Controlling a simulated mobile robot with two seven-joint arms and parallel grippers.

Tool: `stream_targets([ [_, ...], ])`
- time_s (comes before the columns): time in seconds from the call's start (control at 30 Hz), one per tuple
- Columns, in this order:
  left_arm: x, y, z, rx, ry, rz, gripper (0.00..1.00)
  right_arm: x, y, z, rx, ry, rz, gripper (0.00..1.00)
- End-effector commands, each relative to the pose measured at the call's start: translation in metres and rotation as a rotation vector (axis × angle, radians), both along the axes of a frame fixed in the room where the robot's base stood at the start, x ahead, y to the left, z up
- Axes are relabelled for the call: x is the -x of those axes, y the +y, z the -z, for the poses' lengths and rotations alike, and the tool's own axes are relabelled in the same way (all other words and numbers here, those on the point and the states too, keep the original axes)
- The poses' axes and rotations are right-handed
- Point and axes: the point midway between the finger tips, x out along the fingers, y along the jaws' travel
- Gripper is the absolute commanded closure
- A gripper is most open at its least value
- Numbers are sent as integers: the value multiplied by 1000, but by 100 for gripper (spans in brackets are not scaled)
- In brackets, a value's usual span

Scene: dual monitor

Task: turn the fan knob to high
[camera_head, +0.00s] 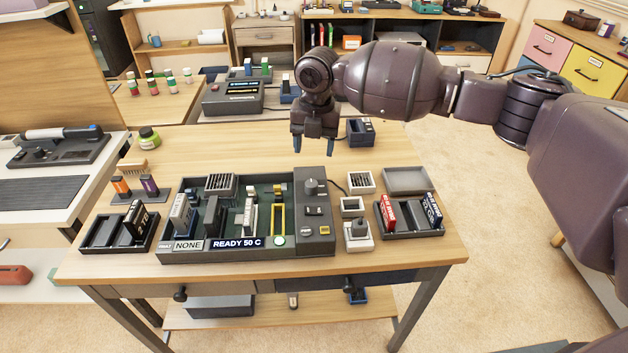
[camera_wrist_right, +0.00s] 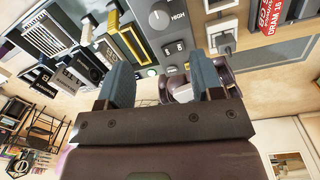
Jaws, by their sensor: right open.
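The fan knob (camera_head: 312,187) is a dark round knob near the top of the grey control panel (camera_head: 318,238), at the right end of the device on the wooden table. In the right wrist view the knob (camera_wrist_right: 158,18) is near the top edge, with the word HIGH to its right. Its exact setting is too small to tell. My right gripper (camera_head: 313,148) points down above and behind the knob, apart from it. Its two fingers are spread and empty, and they also show in the right wrist view (camera_wrist_right: 163,62). My left gripper is not in view.
Upright cards stand in the device (camera_head: 222,257), whose display reads READY 50 C. A tray with cards (camera_head: 412,233) and small grey blocks (camera_head: 358,238) lie to the right. Another card tray (camera_head: 106,247) lies left. The table's back left is mostly clear.

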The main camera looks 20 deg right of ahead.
Motion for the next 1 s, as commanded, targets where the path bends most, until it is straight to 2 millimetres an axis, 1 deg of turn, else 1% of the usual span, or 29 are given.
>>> stream_targets([
  [0.17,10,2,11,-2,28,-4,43,0,1,18,0,3,-6,40],
  [0.33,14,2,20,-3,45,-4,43,-1,2,47,0,4,-4,40],
  [0.47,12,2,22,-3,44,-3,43,-1,3,70,0,4,-4,40],
  [0.6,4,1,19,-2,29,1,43,-2,4,89,0,3,-4,40],
  [0.7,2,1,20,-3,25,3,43,-2,4,99,0,1,-3,40],
  [0.8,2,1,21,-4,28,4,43,-2,5,105,-1,-1,-3,40],
  [1.0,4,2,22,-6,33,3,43,-3,5,108,-1,-3,-3,40],
])
